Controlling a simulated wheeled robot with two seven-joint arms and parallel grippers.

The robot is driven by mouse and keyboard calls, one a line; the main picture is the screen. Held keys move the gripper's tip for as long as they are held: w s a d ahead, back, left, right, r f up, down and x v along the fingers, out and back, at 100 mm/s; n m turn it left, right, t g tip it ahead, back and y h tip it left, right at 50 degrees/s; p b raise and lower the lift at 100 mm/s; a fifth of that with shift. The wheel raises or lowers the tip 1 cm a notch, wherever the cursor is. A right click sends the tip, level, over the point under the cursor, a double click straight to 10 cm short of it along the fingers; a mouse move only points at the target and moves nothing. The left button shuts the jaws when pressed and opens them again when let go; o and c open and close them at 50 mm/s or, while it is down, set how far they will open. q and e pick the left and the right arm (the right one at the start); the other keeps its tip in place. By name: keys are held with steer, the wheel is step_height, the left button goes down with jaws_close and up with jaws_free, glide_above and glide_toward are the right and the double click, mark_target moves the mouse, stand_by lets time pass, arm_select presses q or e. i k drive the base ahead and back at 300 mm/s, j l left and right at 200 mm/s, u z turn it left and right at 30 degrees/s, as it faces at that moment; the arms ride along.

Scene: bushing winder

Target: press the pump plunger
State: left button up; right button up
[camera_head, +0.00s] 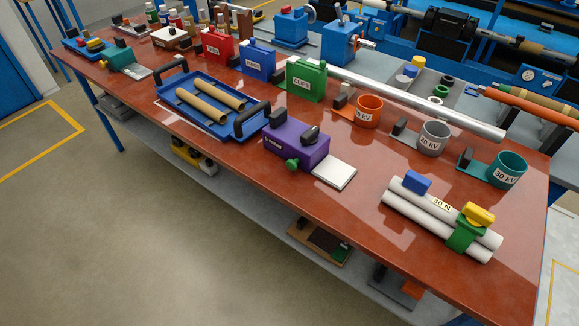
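No part is clearly recognisable as a pump plunger. A purple box-shaped device (296,147) stands near the middle of the red-brown bench (365,225). It has a black knob (310,133) on top, a green knob (291,164) low on its front, and a white plate (334,172) beside it. A teal device (121,55) with a dark top part and a pale plate stands at the far left. Several small bottles (175,19) stand at the back left, too small to show whether any has a pump top. Neither of my grippers is in view.
A blue tray (190,112) with black handles holds two brown tubes. Red, blue and green bins (305,80) stand behind it. Orange, grey and teal cups (434,138) line the right side. Grey-white tubes (435,220) lie at front right. The bench's front edge strip is mostly clear.

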mark_target(291, 164)
steer(key=i+j+z, duration=0.15)
steer(key=z, duration=0.55)
steer(key=i+j+z, duration=0.15)
steer(key=j, duration=0.35)
steer(key=i+j+z, duration=0.1)
steer(key=j, duration=0.4)
steer(key=i+j+z, duration=0.15)
steer(key=j, duration=0.35)
steer(key=j+z, duration=0.1)
steer(key=j, duration=0.4)
